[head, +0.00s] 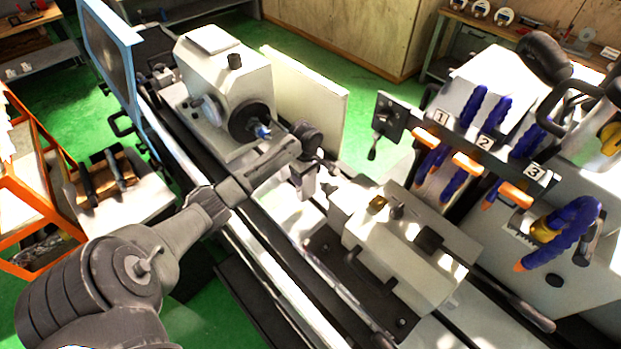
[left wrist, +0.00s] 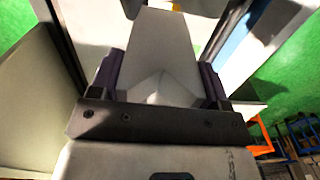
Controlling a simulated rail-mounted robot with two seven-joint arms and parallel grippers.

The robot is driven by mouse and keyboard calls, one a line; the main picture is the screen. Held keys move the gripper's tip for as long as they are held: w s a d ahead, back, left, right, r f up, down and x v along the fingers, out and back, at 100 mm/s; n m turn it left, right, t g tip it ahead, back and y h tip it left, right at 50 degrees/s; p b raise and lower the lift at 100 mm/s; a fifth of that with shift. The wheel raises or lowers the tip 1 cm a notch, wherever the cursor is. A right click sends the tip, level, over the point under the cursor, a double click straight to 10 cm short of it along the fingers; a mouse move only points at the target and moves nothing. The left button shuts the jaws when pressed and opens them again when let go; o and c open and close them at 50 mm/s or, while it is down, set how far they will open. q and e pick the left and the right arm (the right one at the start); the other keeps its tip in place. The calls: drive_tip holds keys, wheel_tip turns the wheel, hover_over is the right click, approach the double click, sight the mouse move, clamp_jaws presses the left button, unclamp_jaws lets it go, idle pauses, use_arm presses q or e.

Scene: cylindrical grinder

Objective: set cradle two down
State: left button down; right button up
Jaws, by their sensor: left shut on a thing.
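My left gripper (head: 302,165) reaches from the left over the machine bed, between the headstock and the tailstock. It is shut on a pale grey block, seemingly cradle two (head: 306,187), which shows below the fingers in the head view. In the left wrist view the cradle (left wrist: 162,50) sits between the two dark fingers of my left gripper (left wrist: 160,85), with a peaked shape at its near end. Whether its underside touches the bed cannot be told. No number is readable on it.
The headstock (head: 222,85) with its dark chuck stands behind the gripper. The tailstock (head: 405,250) stands close to its right. A pale upright panel (head: 305,95) borders the bed at the back. Blue hoses (head: 435,160) with orange nozzles, labelled 1 to 3, hang at right.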

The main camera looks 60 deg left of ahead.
sight(310, 179)
use_arm(q)
drive_tip(key=shift+w+a+f, duration=0.35)
drive_tip(key=shift+w+f, duration=0.15)
drive_tip(key=shift+f, duration=0.5)
drive_tip(key=shift+w+a+f, duration=0.4)
drive_tip(key=shift+w+f, duration=0.05)
drive_tip(key=shift+f, duration=0.55)
drive_tip(key=shift+w+a+f, duration=0.35)
drive_tip(key=shift+w+f, duration=0.15)
drive_tip(key=shift+f, duration=0.95)
drive_tip(key=shift+c, duration=0.4)
unclamp_jaws()
drive_tip(key=shift+r, duration=0.1)
wheel_tip(310, 179, up, 13)
drive_tip(key=shift+f, duration=0.15)
